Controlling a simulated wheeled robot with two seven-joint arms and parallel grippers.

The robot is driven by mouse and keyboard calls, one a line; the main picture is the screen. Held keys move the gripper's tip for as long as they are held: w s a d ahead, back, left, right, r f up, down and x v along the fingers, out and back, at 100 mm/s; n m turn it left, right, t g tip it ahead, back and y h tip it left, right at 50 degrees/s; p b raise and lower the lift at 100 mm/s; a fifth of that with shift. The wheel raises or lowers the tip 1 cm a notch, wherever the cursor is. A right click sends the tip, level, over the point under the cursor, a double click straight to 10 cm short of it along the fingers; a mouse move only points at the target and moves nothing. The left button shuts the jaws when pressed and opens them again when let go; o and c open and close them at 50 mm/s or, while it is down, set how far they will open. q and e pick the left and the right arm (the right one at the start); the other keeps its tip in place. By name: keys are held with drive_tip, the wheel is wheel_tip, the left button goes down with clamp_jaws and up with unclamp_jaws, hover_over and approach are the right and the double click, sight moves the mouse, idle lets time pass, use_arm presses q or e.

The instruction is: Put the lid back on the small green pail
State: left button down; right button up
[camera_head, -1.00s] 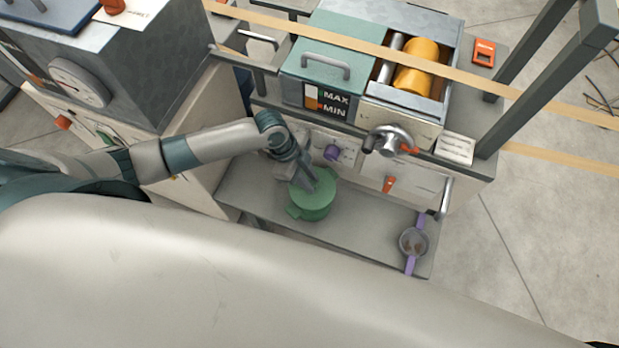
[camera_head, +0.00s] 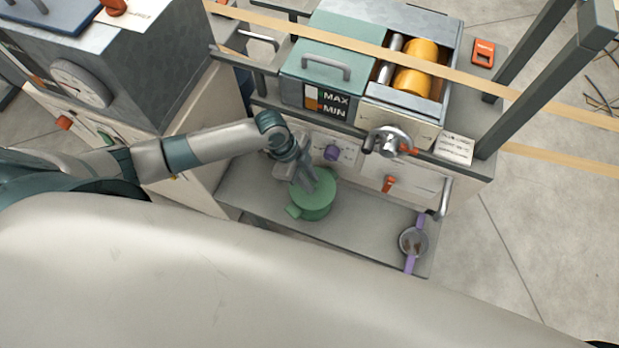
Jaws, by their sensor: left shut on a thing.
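The small green pail (camera_head: 313,205) stands on the left half of the grey shelf (camera_head: 262,212). A green lid (camera_head: 322,184) shows at its top, level with the rim as far as I can see. My left gripper (camera_head: 311,186) reaches down over the pail from the upper left. Its fingers are shut at the top of the lid, probably on a knob that they hide. Whether the lid rests fully on the rim I cannot tell. My right gripper is not in view.
A small round dish (camera_head: 412,241) with purple handles sits at the shelf's right end. A grey cabinet (camera_head: 150,75) stands at the left.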

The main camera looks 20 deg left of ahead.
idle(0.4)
use_arm(q)
drive_tip(key=shift+f, duration=0.2)
idle(0.6)
idle(0.5)
idle(0.4)
drive_tip(key=c, duration=1)
unclamp_jaws()
